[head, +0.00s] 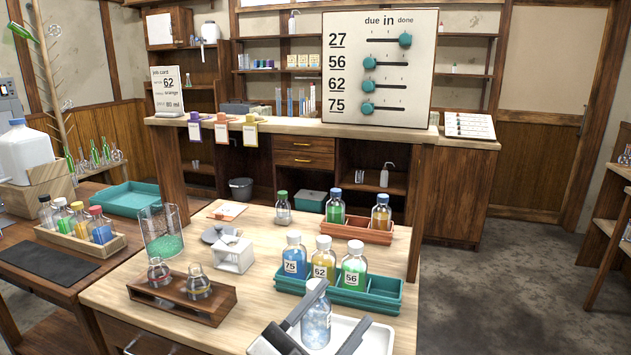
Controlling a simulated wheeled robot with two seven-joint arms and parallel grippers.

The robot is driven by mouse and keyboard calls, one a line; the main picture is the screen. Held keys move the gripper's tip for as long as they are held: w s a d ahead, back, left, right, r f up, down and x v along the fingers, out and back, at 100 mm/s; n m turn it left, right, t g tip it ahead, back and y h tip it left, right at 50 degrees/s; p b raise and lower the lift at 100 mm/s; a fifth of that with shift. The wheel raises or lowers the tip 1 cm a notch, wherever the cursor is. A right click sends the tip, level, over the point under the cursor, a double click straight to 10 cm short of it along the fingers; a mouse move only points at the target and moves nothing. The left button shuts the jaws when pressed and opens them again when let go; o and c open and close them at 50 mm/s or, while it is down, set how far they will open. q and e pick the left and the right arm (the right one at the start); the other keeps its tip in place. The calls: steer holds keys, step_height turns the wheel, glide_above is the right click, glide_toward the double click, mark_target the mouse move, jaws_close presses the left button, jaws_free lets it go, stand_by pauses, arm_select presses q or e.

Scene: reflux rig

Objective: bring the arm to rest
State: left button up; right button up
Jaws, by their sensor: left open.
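My left gripper (344,304) comes in at the bottom middle with its two grey fingers spread. A bottle of pale, clear contents (316,322) stands upright in a white tray (388,337) between or just behind the fingers; I cannot tell whether a finger touches it. The far side of the tray and part of the bottle are hidden by the fingers. My right gripper is out of view.
A wooden flask holder (181,300) is to the left, a terracotta tray (343,228) farther back. A board with sliders (379,72) stands on the counter. Floor at right is clear.

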arm_select(q)
steer(key=s+a+f+n+y, duration=0.2)
steer(key=a+f+n+y, duration=0.35)
steer(key=f, duration=0.35)
steer(key=s+a+f+n+y, duration=0.1)
steer(key=a+f+n+y, duration=0.45)
steer(key=f, duration=0.35)
steer(key=s+a+f+n+g+y, duration=0.3)
steer(key=s+a+f+g, duration=0.2)
steer(key=s+f, duration=0.6)
steer(key=shift+a+g+y, duration=0.3)
steer(key=shift+a, duration=0.2)
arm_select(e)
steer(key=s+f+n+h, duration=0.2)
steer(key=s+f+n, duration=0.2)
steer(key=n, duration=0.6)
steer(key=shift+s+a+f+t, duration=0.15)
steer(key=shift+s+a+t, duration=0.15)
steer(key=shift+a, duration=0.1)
